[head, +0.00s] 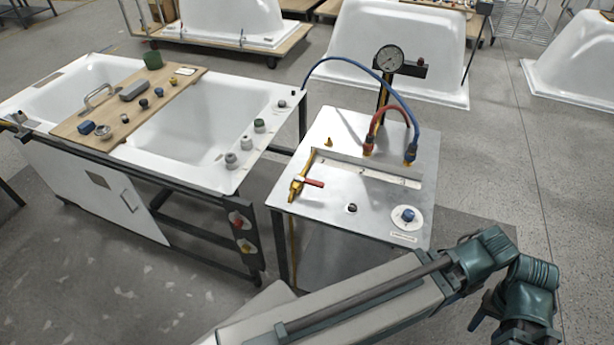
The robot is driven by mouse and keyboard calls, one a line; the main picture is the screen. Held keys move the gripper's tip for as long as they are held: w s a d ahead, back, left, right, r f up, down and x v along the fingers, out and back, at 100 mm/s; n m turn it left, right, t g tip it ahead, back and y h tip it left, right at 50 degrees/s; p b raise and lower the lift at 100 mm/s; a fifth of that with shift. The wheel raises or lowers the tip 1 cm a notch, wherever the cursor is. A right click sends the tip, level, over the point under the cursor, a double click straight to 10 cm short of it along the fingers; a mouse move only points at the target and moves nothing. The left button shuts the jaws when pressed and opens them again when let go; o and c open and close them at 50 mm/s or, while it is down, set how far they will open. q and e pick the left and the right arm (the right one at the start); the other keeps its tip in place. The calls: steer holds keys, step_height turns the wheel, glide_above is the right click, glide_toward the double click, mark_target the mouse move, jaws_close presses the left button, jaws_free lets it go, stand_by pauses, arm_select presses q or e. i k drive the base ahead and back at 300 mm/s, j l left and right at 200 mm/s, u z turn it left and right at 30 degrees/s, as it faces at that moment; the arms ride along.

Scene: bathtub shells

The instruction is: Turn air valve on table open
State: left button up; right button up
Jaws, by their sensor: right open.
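The air valve (297,190) is a brass body at the left front edge of the metal-topped table (330,205). Its red lever (314,183) points right, across the line of the brass pipe. My right arm reaches in from the bottom, and my right gripper (508,328) is low at the right, in front of and to the right of the table, well apart from the valve. It is open and seems empty; its fingertips are hard to make out near the bottom edge. My left gripper is not in view.
A pressure gauge (390,58) stands on a post at the table's back, with a blue hose (385,80) and red hose (379,116) near it. A blue knob (408,214) sits at the front right. A bathtub (205,115) with a wooden board (130,105) stands left.

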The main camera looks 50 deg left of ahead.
mark_target(308, 182)
steer(key=u, duration=1.7)
